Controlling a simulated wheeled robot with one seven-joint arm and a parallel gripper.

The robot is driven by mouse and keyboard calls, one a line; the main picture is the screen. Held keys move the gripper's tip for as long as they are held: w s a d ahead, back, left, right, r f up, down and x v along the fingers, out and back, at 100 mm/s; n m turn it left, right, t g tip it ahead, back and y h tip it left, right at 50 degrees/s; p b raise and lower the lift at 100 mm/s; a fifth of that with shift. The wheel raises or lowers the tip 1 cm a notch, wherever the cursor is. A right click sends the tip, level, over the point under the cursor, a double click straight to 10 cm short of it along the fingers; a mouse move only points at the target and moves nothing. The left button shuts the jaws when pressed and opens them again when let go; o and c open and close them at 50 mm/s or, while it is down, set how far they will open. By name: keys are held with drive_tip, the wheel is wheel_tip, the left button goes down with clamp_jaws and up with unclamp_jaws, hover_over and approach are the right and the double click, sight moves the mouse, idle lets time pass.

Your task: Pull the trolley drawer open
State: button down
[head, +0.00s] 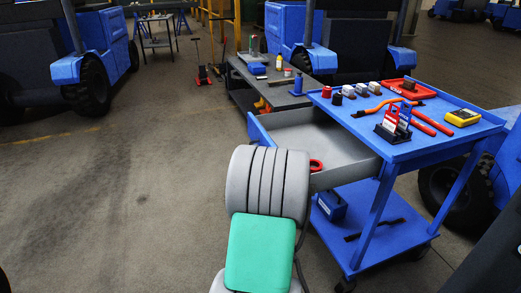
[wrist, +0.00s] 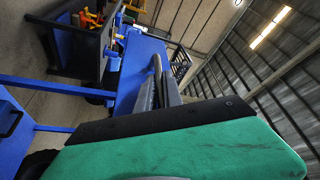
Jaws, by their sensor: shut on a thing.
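The blue trolley (head: 408,146) stands at the right in the head view. Its drawer (head: 325,140) is pulled out to the left, with the grey inside showing and a red ring-shaped thing (head: 316,165) in it. The blue drawer front (head: 260,136) is partly hidden behind my arm. In the wrist view my gripper (wrist: 161,88) is shut at the blue drawer front (wrist: 138,62), on the drawer handle; the grip itself is mostly hidden. In the head view my wrist covers the gripper and handle.
Tools, small weights and a red tray (head: 409,90) lie on the trolley top. A blue box (head: 331,205) is on its lower shelf. A dark workbench (head: 270,85) stands behind the drawer. The floor to the left (head: 120,190) is clear.

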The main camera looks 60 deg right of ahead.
drive_tip(key=shift+w+a+f, duration=0.1)
drive_tip(key=shift+a, duration=0.05)
drive_tip(key=c, duration=1.8)
unclamp_jaws()
drive_tip(key=shift+o, duration=0.2)
drive_tip(key=shift+s+a+f+b, duration=0.15)
drive_tip(key=shift+s+a+b, duration=0.2)
drive_tip(key=shift+b, duration=0.2)
drive_tip(key=b+v, duration=0.3)
drive_tip(key=v, duration=0.4)
drive_tip(key=shift+b, duration=0.4)
drive_tip(key=shift+w, duration=0.1)
